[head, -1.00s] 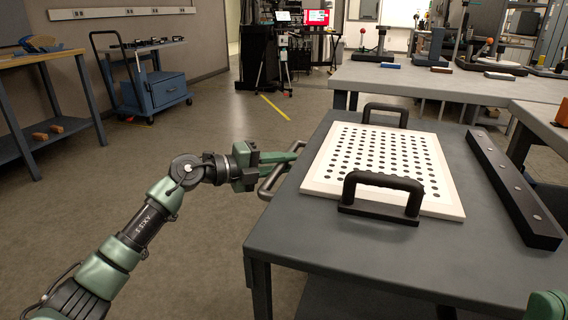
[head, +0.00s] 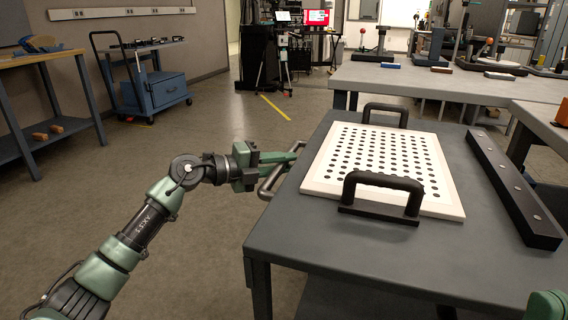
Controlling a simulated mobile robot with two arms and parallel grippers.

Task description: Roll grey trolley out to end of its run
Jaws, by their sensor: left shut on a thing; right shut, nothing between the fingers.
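The grey trolley (head: 290,238) has a dark grey top and legs and stands in front of me, right of centre. A metal bar handle (head: 268,188) sticks out from its left side. My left gripper (head: 286,164) reaches in from the left and is shut on this handle; its fingers partly hide the bar. A white plate with rows of black holes (head: 322,181) lies on the trolley top, with a black handle at its near and far edges. My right gripper is out of view.
A long black bar (head: 512,192) lies along the trolley's right side. Light grey tables (head: 430,83) stand behind and to the right. A blue cart (head: 155,92) and a workbench (head: 40,57) stand at the left. The floor left of the trolley is clear.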

